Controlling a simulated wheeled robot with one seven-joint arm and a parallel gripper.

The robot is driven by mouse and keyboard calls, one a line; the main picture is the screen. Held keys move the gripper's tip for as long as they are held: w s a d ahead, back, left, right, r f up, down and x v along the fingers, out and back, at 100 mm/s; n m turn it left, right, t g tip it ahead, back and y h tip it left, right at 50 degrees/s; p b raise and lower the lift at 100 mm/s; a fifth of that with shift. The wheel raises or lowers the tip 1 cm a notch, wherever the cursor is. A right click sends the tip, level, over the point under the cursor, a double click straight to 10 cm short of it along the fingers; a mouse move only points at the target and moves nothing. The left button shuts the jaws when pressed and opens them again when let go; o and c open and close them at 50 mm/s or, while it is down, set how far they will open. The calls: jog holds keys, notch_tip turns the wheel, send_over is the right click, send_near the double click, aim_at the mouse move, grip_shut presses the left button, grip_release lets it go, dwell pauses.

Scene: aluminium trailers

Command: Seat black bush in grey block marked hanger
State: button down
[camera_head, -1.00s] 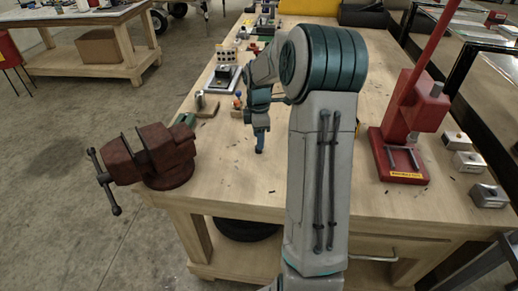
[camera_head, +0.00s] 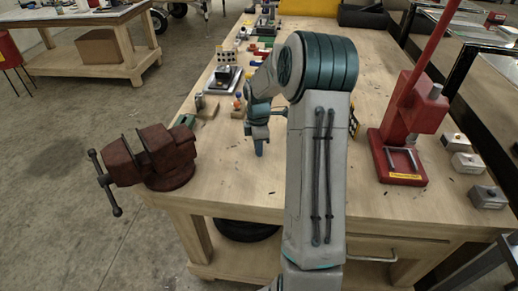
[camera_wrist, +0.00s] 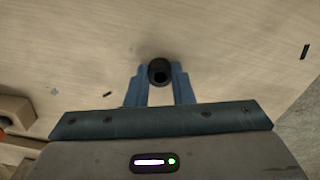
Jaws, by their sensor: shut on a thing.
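My gripper (camera_head: 259,148) hangs over the wooden bench, left of my arm in the head view. In the wrist view its blue fingers (camera_wrist: 160,80) are shut on the black bush (camera_wrist: 159,71), a short round piece with a dark hole facing the camera. Bare bench top shows behind the bush. Three grey blocks stand along the right edge of the bench in the head view: a far one (camera_head: 455,143), a middle one (camera_head: 467,163) and a near one (camera_head: 488,196). Their markings are too small to read, so I cannot tell which says hanger. My gripper is well left of them.
A red press (camera_head: 402,140) with a tall lever stands between my arm and the blocks. A red vise (camera_head: 152,160) sits at the left bench edge. Several small parts and fixtures (camera_head: 222,80) lie farther back. The bench around my gripper is mostly clear.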

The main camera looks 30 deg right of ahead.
jog(key=shift+r, duration=0.1)
notch_tip(320, 180, up, 4)
jog(key=shift+d+r+b, duration=0.15)
jog(key=shift+b, duration=0.15)
jog(key=s+d+r+b, duration=0.1)
jog(key=s+d+r, duration=0.5)
jog(key=s+d, duration=0.2)
jog(key=shift+s+r, duration=0.15)
jog(key=shift+r, duration=0.15)
